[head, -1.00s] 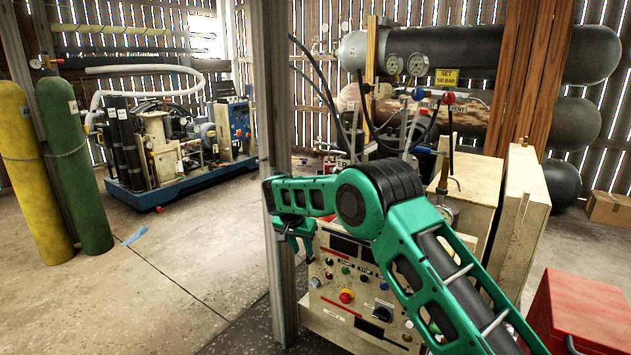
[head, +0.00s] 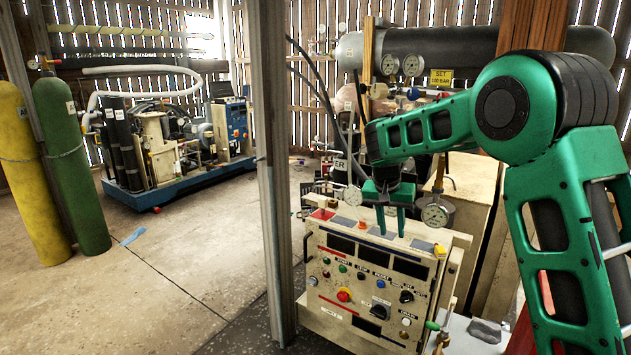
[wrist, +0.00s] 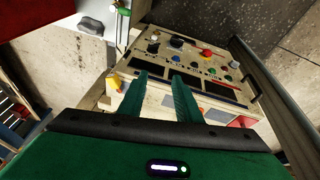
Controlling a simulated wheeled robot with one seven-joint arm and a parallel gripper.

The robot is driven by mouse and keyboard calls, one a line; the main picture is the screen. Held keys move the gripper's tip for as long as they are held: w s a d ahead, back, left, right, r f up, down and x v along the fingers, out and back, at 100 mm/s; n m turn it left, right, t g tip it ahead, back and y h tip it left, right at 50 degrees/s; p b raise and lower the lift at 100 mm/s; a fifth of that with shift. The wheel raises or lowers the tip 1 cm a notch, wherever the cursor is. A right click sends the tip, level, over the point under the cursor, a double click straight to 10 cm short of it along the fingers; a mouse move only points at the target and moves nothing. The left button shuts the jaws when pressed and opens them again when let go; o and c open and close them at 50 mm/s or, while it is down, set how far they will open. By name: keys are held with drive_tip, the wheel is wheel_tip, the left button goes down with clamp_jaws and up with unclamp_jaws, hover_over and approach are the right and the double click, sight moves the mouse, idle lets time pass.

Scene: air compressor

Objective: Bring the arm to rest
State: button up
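My green arm reaches in from the right in the head view. My gripper (head: 391,220) points down, just above or behind the top of the control panel (head: 335,275). Its two green fingers are apart with nothing visible between them. In the wrist view my gripper (wrist: 160,85) also shows both fingers spread, with the control panel (wrist: 145,68) beyond them. The panel carries a red knob, dark displays and several small buttons. I cannot tell whether the fingers touch the panel.
A metal post (head: 270,170) stands left of the panel. Yellow (head: 28,180) and green (head: 72,165) cylinders stand at the far left. A compressor unit (head: 170,150) on a blue base is behind. Horizontal tanks (head: 460,52) line the back right.

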drive_tip(key=s+d+r+m+g, duration=0.1)
drive_tip(key=s+d+r, duration=0.2)
drive_tip(key=s+d, duration=0.7)
drive_tip(key=s+d+r+g, duration=0.1)
drive_tip(key=s+d+r, duration=0.1)
drive_tip(key=s+d, duration=0.8)
drive_tip(key=s+f+y, duration=0.1)
drive_tip(key=s+f, duration=0.1)
drive_tip(key=s, duration=1.2)
drive_tip(key=s+f+y, duration=0.1)
drive_tip(key=s+f, duration=0.2)
drive_tip(key=s, duration=1.1)
drive_tip(key=shift+s+a+g+y, duration=0.3)
drive_tip(key=shift+s+a+y, duration=0.05)
drive_tip(key=shift+s+y, duration=0.05)
drive_tip(key=shift+w+f, duration=0.25)
drive_tip(key=shift+w, duration=0.4)
drive_tip(key=shift+s, duration=0.15)
